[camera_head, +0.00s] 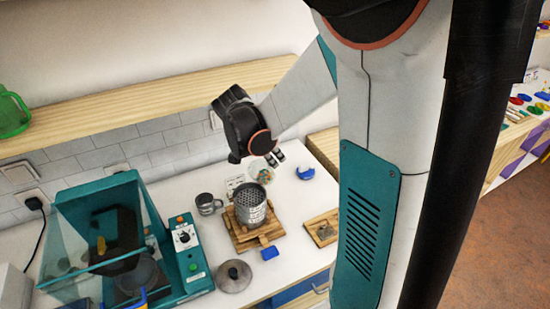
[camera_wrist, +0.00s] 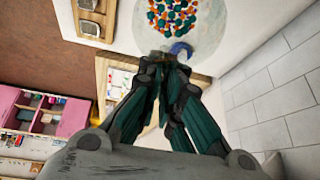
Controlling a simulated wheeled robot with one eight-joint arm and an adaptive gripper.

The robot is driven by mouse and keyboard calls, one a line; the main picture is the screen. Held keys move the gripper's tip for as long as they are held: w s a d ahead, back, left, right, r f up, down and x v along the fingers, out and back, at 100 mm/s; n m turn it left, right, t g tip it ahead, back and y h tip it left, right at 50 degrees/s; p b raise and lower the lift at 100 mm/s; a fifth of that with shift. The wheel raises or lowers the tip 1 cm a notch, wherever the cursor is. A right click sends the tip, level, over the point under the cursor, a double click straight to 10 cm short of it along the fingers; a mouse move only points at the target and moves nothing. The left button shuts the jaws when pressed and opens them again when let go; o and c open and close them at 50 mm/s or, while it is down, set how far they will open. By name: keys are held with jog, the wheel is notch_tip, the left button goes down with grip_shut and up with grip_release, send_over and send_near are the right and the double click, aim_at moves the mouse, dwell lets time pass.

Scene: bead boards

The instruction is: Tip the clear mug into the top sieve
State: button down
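The clear mug (camera_head: 261,174) holds small orange, teal and white beads; the beads show close up in the wrist view (camera_wrist: 172,16). My gripper (camera_head: 274,159) is at its right side in the head view. In the wrist view my gripper's fingertips (camera_wrist: 172,57) come together at the mug's bluish handle, shut on it. Whether the mug's base clears the counter is hard to tell. The top sieve (camera_head: 250,193) is the open top of a grey metal stack on a wooden stand (camera_head: 241,239), just in front of and below the mug, apart from it.
A grey metal mug (camera_head: 208,204) stands left of the stack. A round lid (camera_head: 233,276) lies in front. A teal machine with a clear cover (camera_head: 186,262) fills the left. A wooden board (camera_head: 320,229) lies right, and a blue item (camera_head: 305,173) behind it.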

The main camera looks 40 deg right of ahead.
aim_at(266, 162)
jog(key=shift+a+f, duration=0.1)
jog(key=shift+f, duration=0.15)
jog(key=h+b, duration=0.1)
jog(key=a+r+h+b, duration=0.1)
jog(key=h, duration=0.1)
jog(key=shift+r+h, duration=0.1)
jog(key=shift+h, duration=0.2)
jog(key=shift+w+a+r+h+b, duration=0.1)
jog(key=shift+a+h+b, duration=0.3)
jog(key=shift+h+b, duration=0.4)
jog(key=shift+a+r+h+b, duration=0.1)
jog(key=shift+a+h+b, duration=0.3)
jog(key=shift+h+b, duration=0.35)
jog(key=shift+r, duration=0.1)
jog(key=shift+a, duration=0.1)
jog(key=shift+a+h+b, duration=1.15)
jog(key=shift+h+b, duration=0.5)
jog(key=shift+b, duration=1.55)
jog(key=shift+w+a+f+h+b, duration=0.1)
jog(key=shift+a+f+h+b, duration=0.45)
jog(key=shift+b, duration=0.7)
jog(key=shift+a+g+h+b, duration=0.3)
jog(key=shift+a+h+b, duration=0.5)
jog(key=shift+b, duration=1)
